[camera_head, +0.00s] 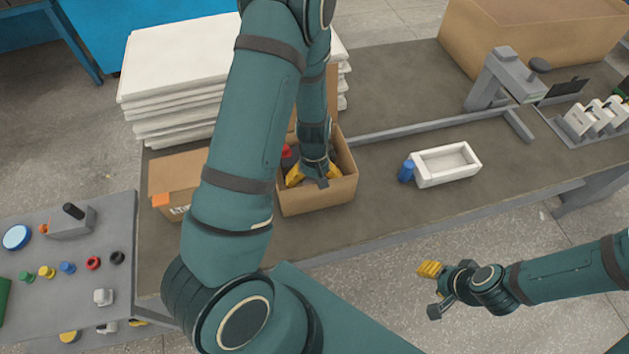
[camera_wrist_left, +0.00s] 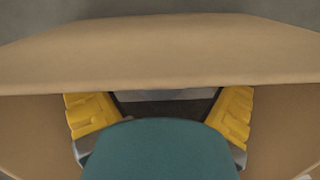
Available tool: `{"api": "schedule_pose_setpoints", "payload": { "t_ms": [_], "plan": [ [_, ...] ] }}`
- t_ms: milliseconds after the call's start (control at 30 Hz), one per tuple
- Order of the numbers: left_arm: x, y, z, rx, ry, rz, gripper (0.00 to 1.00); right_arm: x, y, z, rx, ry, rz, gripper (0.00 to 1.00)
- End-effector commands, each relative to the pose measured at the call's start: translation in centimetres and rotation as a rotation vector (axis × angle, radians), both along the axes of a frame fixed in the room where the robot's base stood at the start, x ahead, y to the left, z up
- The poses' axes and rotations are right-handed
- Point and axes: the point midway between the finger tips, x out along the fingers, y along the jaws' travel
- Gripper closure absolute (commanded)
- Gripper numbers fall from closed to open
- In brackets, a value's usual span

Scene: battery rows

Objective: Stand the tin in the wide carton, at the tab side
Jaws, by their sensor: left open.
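A brown open carton (camera_head: 325,197) stands on the table with my left gripper (camera_head: 313,178) reaching down into it. The yellow fingers are spread, and the wrist view shows them apart (camera_wrist_left: 160,110) beside a carton wall (camera_wrist_left: 160,55). A red thing (camera_head: 286,152) and dark things lie inside, partly hidden. More brown cardboard (camera_head: 180,172) with an orange tab (camera_head: 160,200) shows left of my arm; whether it is the same carton is hidden. A small blue cylinder (camera_head: 406,171), possibly the tin, stands right of the carton. My right gripper (camera_head: 434,290) is open and empty, off the table's front edge.
A white tray (camera_head: 447,180) stands against the blue cylinder. A white stack (camera_head: 170,75) is behind the cartons. A grey rail (camera_head: 420,126) crosses the table. A grey panel (camera_head: 75,240) with several coloured knobs is at left. A large brown box (camera_head: 530,35) is at back right.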

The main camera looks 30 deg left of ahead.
Motion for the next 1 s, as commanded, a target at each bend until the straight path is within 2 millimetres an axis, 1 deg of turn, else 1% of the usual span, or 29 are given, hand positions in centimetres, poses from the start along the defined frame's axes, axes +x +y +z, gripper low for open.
{"api": "schedule_pose_setpoints", "payload": {
  "t_ms": [167, 233, 267, 500, 700, 833, 1000],
  "plan": [
    [0.0, 0.0, 0.8, 0.0, 0.0, 0.0, 0.01, 0.2, 0.0, 0.7, 0.0, -0.003, -0.002, 0.55],
    [0.0, 0.0, 1.7, 0.0, -0.001, 0.0, 0.01, 0.3, -0.1, 1.3, -0.002, -0.007, -0.006, 0.55],
    [0.2, 0.0, 2.2, 0.0, -0.004, -0.001, 0.01, 0.4, -0.1, 1.3, -0.002, -0.009, -0.007, 0.55],
    [0.7, 0.3, 7.4, 0.0, -0.007, -0.002, 0.01, 0.7, -0.1, 2.5, -0.004, -0.016, -0.013, 0.55],
    [0.9, 0.7, 11.0, 0.0, -0.004, -0.001, 0.01, 0.7, -0.2, 3.5, -0.002, -0.017, -0.013, 0.55],
    [1.0, 0.8, 12.4, 0.0, -0.001, 0.0, 0.01, 0.7, -0.2, 3.8, -0.001, -0.017, -0.012, 0.55],
    [1.1, 0.8, 13.1, 0.001, -0.001, 0.0, 0.01, 0.7, -0.2, 4.0, 0.0, -0.017, -0.012, 0.55]
  ]
}}
